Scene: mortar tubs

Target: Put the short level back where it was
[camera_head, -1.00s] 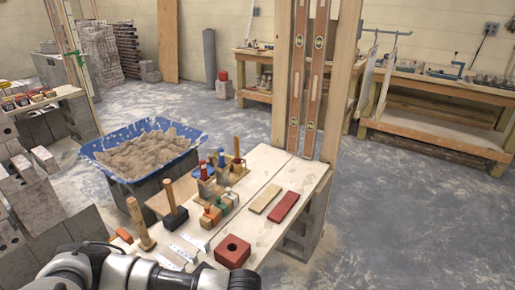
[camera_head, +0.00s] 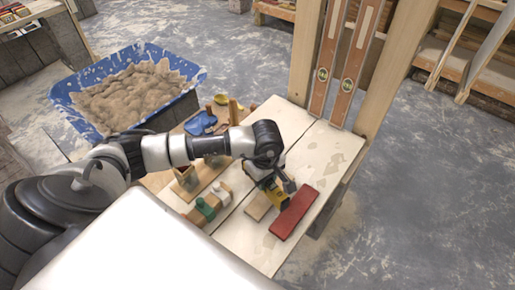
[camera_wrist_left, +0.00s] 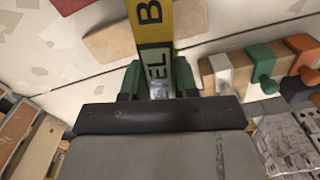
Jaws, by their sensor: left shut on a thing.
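The short level (camera_wrist_left: 155,22), yellow and black with partly visible lettering, is held between the fingers of my left gripper (camera_wrist_left: 158,80) in the left wrist view. In the head view the level (camera_head: 277,197) shows as a small yellow and black piece under my left gripper (camera_head: 278,186), over the pale work board (camera_head: 312,158). It is close to a tan strip (camera_head: 257,206) and a red strip (camera_head: 294,213); I cannot tell whether it touches the tan strip. The level's far end is cut off in the wrist view. My right gripper is not seen.
Two long wooden levels (camera_head: 324,75) (camera_head: 352,80) stand upright against a timber frame (camera_head: 306,50) at the board's back. A blue tub (camera_head: 62,92) of mortar stands left. Green and white-topped blocks (camera_head: 206,208) are left of the strips. The board's right side is mostly clear.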

